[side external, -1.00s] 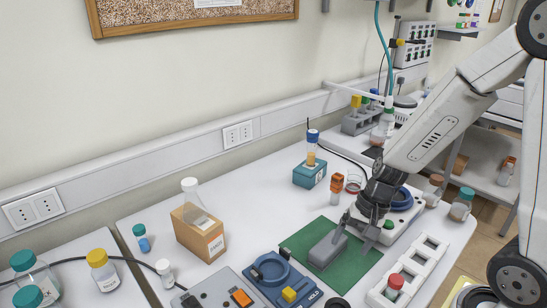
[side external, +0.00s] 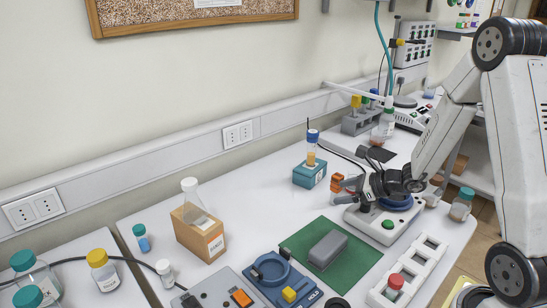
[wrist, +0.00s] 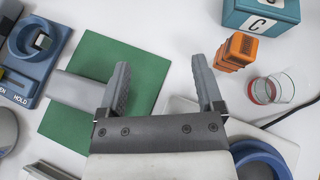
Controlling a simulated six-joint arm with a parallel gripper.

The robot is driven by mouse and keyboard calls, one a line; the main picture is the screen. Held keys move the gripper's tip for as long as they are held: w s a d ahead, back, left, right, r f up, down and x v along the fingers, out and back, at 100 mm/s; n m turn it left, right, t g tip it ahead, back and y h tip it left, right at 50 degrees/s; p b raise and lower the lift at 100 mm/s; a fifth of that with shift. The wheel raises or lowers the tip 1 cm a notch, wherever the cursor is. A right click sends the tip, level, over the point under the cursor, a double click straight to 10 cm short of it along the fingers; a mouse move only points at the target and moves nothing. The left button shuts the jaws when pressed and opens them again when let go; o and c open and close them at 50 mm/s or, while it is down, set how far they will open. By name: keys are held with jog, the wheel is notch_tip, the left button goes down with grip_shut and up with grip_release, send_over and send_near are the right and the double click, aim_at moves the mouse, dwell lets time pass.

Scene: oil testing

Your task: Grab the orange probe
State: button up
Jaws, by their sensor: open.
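The orange probe (side external: 337,182), a small blocky orange piece, stands on the white bench behind the green mat. In the wrist view the orange probe (wrist: 237,50) is above and to the right of the right finger, apart from it. My gripper (side external: 346,190) is beside it in the side view, partly overlapping it there. In the wrist view my gripper (wrist: 160,68) has its two fingers wide apart with nothing held between them. The lower part of the probe is partly hidden by the gripper in the side view.
A grey block (side external: 328,249) lies on the green mat (side external: 358,262). A teal box (side external: 309,175) holds a blue-capped tube. A glass dish (wrist: 268,88) is close to the probe. A white device with a blue ring (side external: 392,217) is below the gripper.

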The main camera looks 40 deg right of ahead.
aim_at(342, 177)
jog(key=d+m+h, duration=0.1)
jog(key=d, duration=0.1)
jog(key=d+m+t+h, duration=0.1)
jog(key=d+m, duration=0.1)
jog(key=d, duration=0.1)
jog(key=d+m+t+h, duration=0.1)
jog(key=d+m, duration=0.1)
jog(key=shift+w+d+h, duration=0.3)
jog(key=shift+w+d, duration=0.05)
jog(key=shift+x, duration=3.9)
jog(key=shift+a+r, duration=0.1)
jog(key=shift+r, duration=0.1)
jog(key=shift+w, duration=0.1)
grip_shut()
